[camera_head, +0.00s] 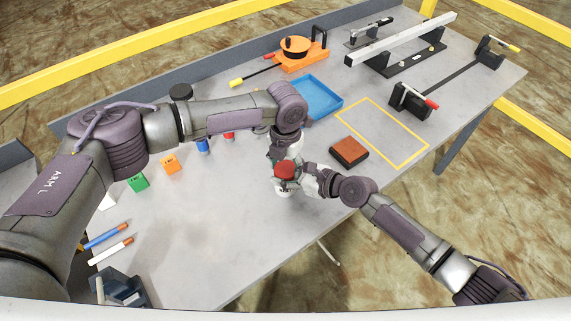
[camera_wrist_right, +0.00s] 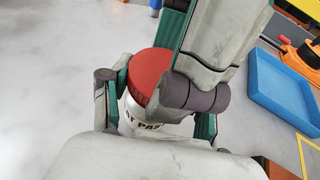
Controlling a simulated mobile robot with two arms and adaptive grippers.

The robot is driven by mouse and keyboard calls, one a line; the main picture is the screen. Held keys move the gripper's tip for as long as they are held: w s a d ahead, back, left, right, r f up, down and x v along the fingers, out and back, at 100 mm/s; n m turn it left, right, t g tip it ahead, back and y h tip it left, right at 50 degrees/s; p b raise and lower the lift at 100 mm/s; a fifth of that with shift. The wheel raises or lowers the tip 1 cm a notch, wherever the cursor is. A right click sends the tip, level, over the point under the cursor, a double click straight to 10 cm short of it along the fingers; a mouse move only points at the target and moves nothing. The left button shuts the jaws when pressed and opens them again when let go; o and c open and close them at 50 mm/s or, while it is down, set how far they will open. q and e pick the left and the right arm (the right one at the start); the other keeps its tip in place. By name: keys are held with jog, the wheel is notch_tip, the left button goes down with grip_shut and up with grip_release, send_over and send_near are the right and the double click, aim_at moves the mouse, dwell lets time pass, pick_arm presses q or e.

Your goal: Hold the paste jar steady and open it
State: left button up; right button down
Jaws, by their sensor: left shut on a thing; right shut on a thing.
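The paste jar has a white body (camera_wrist_right: 135,112) with dark lettering and a red lid (camera_wrist_right: 150,75). In the head view the red lid (camera_head: 284,170) shows between my two grippers, above the table. My right gripper (camera_head: 299,183) comes from the right and is shut on the jar body; in the right wrist view its fingers stand on both sides of the body. My left gripper (camera_head: 281,162) comes down from above and is shut on the lid, hiding part of it. The lid sits on the body; whether it is loosened I cannot tell.
A brown block (camera_head: 349,151) lies right of the jar beside a yellow outlined area (camera_head: 381,130). A blue tray (camera_head: 316,97) and an orange device (camera_head: 300,55) stand farther back. Green (camera_head: 138,183) and orange (camera_head: 169,165) boxes stand left.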

pick_arm(q)
jog(key=n, duration=0.2)
jog(key=shift+n, duration=0.4)
pick_arm(e)
jog(key=shift+f, duration=0.15)
pick_arm(q)
jog(key=o, duration=1.3)
jog(key=shift+r, duration=2.3)
pick_arm(e)
jog(key=shift+s, duration=0.1)
jog(key=shift+c, duration=2.2)
grip_release()
jog(key=shift+o, duration=1.2)
jog(key=shift+d, duration=0.1)
